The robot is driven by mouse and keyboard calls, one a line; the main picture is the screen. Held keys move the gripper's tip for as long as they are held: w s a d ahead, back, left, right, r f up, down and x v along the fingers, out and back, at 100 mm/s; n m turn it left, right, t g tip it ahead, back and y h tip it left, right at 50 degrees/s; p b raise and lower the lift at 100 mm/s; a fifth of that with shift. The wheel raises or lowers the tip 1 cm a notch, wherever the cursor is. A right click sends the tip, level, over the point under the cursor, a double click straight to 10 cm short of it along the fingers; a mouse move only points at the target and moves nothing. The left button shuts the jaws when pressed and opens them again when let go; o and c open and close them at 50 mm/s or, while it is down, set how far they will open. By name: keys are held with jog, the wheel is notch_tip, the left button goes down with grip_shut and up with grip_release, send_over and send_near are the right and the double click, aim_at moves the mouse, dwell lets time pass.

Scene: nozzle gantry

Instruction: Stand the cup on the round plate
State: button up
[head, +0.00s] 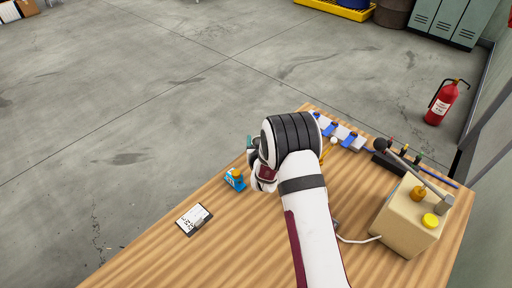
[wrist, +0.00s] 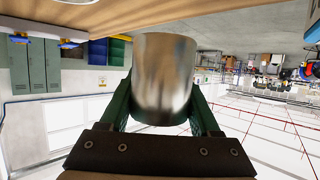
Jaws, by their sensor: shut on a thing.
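A shiny metal cup (wrist: 165,75) fills the middle of the wrist view. My gripper (wrist: 163,95) is shut on it, with a dark green finger on each side. The table surface runs along the top of the wrist view, with the cup's upper edge in the picture close to it; I cannot tell whether they touch. In the head view my gripper (head: 252,146) is mostly hidden behind my own arm, over the left part of the wooden table. The cup cannot be made out there. I do not see the round plate in either view.
On the wooden table (head: 150,250), a blue bottle (head: 235,180) stands just left of my gripper and a white card (head: 194,219) lies nearer. A beige box (head: 408,218) with a yellow cap stands at right. Blue and white blocks (head: 340,134) line the back. The front left is clear.

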jog(key=s+d+r, duration=0.4)
jog(key=d+r, duration=0.2)
jog(key=d, duration=0.3)
jog(key=w+d+r+m+g+h, duration=0.1)
jog(key=w+d+r+m+h, duration=0.1)
jog(key=w+d+m+h, duration=0.25)
jog(key=f+m+g+h, duration=0.1)
jog(key=f, duration=0.3)
jog(key=a+f+m+g+h, duration=0.1)
jog(key=f+m+h, duration=0.1)
jog(key=f, duration=0.2)
jog(key=s+f+m+g+h, duration=0.1)
jog(key=f+h, duration=0.1)
jog(key=f, duration=0.2)
jog(key=shift+a+f+m, duration=0.15)
jog(key=shift+m, duration=0.1)
jog(key=shift+f, duration=0.1)
jog(key=o, duration=1.3)
jog(key=shift+o, duration=0.2)
